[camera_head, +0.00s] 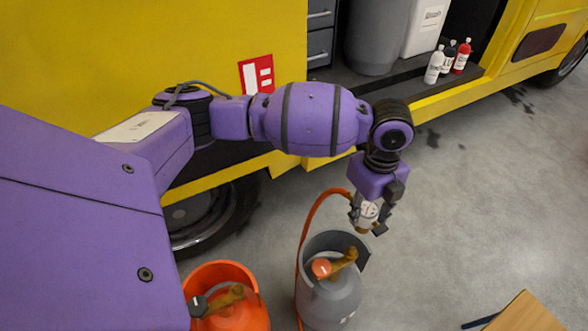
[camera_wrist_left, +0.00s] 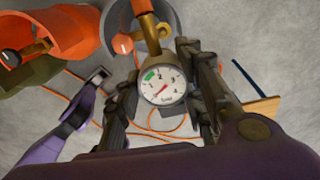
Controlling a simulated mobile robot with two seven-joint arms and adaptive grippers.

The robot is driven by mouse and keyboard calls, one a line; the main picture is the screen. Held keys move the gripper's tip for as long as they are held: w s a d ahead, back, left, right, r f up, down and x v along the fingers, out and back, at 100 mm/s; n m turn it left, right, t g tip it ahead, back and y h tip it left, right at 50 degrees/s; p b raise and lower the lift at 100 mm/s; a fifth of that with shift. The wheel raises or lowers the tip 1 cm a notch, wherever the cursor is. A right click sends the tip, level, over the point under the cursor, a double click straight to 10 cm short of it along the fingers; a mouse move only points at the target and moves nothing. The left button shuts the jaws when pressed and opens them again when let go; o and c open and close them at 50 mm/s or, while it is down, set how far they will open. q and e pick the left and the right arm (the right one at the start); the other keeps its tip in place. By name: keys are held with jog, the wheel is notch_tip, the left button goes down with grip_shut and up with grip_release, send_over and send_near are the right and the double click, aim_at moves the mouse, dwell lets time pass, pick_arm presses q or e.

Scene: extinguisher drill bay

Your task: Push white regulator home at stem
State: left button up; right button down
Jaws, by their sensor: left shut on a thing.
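My left gripper (camera_head: 368,222) is shut on the white regulator (camera_head: 367,211), a round white-faced gauge with a brass lower end. In the left wrist view the regulator (camera_wrist_left: 162,87) sits between the two dark fingers. The grey cylinder (camera_head: 328,301) stands below, with an orange knob (camera_head: 321,267) and a brass stem (camera_head: 345,260) pointing up and right. In the head view the regulator is just above the stem tip, apparently with a small gap. In the left wrist view the brass stem (camera_wrist_left: 150,35) lines up with the gauge; contact there cannot be told.
An orange cylinder (camera_head: 236,312) with its own brass valve stands left of the grey one. An orange hose (camera_head: 308,217) loops beside the grey cylinder. A wooden tabletop (camera_head: 523,315) is at lower right. The yellow truck (camera_head: 120,65) is behind; floor to the right is clear.

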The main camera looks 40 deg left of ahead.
pick_arm(q)
jog(key=f+m+b, duration=0.1)
jog(key=f+m, duration=0.2)
jog(key=w+f+m+b, duration=0.1)
jog(key=f+m+b, duration=0.1)
jog(key=f+m, duration=0.1)
jog(key=f+m+b, duration=0.2)
jog(key=f+m, duration=0.1)
jog(key=f, duration=0.2)
jog(key=shift+w+a+f, duration=0.15)
jog(key=shift+a+f, duration=0.1)
jog(key=shift+a, duration=0.05)
jog(key=shift+f, duration=0.2)
jog(key=shift+f+b, duration=0.15)
jog(key=shift+b, duration=0.3)
jog(key=shift+f+p, duration=0.1)
jog(key=shift+p, duration=0.25)
jog(key=shift+w, duration=0.1)
